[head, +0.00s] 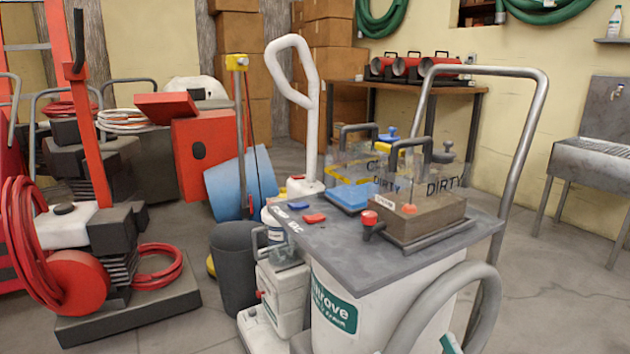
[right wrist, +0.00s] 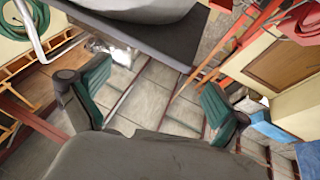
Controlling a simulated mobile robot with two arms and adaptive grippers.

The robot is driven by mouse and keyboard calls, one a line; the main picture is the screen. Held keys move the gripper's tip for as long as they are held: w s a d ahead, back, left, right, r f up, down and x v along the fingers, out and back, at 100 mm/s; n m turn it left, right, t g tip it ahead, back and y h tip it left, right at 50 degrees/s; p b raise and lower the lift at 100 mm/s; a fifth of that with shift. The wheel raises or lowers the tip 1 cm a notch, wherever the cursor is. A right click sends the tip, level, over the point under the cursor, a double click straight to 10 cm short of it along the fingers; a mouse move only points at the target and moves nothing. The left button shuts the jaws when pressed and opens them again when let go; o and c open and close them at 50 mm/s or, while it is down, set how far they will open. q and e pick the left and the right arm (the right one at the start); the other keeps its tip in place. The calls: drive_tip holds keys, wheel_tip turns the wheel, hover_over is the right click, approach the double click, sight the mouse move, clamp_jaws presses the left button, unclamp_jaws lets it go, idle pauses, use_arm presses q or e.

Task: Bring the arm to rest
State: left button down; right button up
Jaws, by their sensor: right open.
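My right gripper (right wrist: 150,103) shows in the right wrist view. Its two green-padded fingers stand wide apart. Nothing is between them except the tiled floor (right wrist: 150,90) seen farther off. In the head view I make out neither gripper for sure. A small green patch at the bottom edge, by the grey hose (head: 478,275), cannot be told as finger or label. My left gripper is in no view.
Red machines (head: 80,280) crowd the left. A sink (head: 595,155) stands right. Open floor (head: 560,290) lies at right.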

wheel_tip(320, 180, down, 18)
drive_tip(key=s+d+r+g+h, duration=0.1)
drive_tip(key=s+d+g+h, duration=0.2)
drive_tip(key=g, duration=0.6)
drive_tip(key=s+d+f+m+g+h+p, duration=0.15)
drive_tip(key=s+d+f+g+p, duration=0.25)
drive_tip(key=s+f+g+p, duration=0.85)
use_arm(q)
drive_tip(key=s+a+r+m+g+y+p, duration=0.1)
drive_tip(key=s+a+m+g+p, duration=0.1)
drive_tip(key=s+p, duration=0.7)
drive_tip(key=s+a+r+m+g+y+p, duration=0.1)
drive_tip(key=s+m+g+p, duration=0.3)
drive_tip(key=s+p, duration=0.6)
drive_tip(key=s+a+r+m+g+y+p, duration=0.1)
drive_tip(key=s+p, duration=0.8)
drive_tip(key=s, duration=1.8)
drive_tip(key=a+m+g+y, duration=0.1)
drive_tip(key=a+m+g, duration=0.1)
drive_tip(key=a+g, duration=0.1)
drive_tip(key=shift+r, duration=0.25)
use_arm(e)
drive_tip(key=s+d, duration=0.1)
drive_tip(key=s, duration=0.8)
drive_tip(key=s+d+f, duration=0.1)
drive_tip(key=s+d, duration=0.1)
drive_tip(key=s, duration=0.8)
drive_tip(key=shift+s+f+n+t+h, duration=0.3)
drive_tip(key=shift+n+t+h, duration=0.15)
